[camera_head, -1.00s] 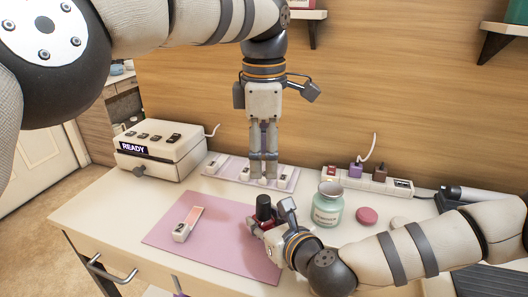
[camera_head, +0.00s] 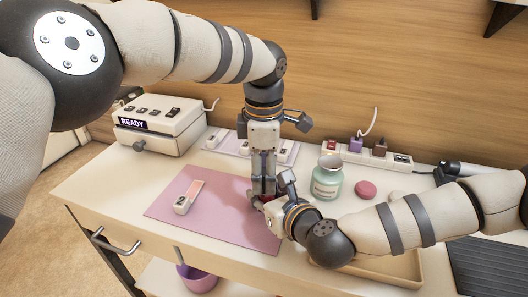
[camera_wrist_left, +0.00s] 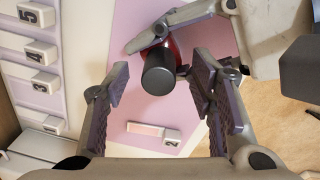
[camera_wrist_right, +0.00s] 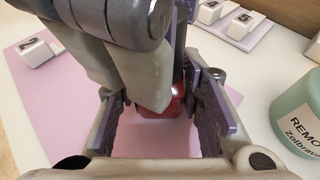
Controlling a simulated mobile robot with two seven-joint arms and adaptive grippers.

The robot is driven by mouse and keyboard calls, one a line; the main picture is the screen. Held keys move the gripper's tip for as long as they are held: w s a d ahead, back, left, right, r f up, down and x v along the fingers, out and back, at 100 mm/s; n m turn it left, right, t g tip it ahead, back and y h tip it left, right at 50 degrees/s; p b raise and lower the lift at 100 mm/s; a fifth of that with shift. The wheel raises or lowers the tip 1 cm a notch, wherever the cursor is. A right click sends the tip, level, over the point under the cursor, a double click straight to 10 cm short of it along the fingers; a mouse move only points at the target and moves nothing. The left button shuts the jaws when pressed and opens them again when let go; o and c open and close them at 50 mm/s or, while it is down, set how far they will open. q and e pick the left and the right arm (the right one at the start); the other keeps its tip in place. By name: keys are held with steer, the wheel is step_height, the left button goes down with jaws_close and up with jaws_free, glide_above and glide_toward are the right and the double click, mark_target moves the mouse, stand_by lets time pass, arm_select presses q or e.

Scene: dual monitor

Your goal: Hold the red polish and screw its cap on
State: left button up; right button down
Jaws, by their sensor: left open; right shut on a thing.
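The red polish bottle (camera_wrist_right: 177,100) stands over the pink mat and is held by my right gripper (camera_head: 276,203). Its black cap (camera_wrist_left: 158,72) sits on top of the bottle in the left wrist view; how tightly cannot be told. My left gripper (camera_head: 262,188) points straight down over the bottle. Its open fingers stand on either side of the cap, with gaps to both. In the head view the left fingers hide the cap and most of the bottle. In the right wrist view the left gripper covers the bottle's top.
A pink mat (camera_head: 215,226) bears a swatch marked 2 (camera_head: 187,199). Behind are a numbered swatch rack (camera_head: 229,149) and a READY box (camera_head: 160,124). A green remover jar (camera_head: 327,181), a pink round lid (camera_head: 365,189) and a power strip (camera_head: 365,157) stand to the right.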

arm_select(q)
steer(key=shift+f, duration=0.55)
jaws_close()
steer(key=m, duration=0.6)
steer(key=shift+m, duration=0.4)
steer(key=shift+c, duration=0.6)
jaws_free()
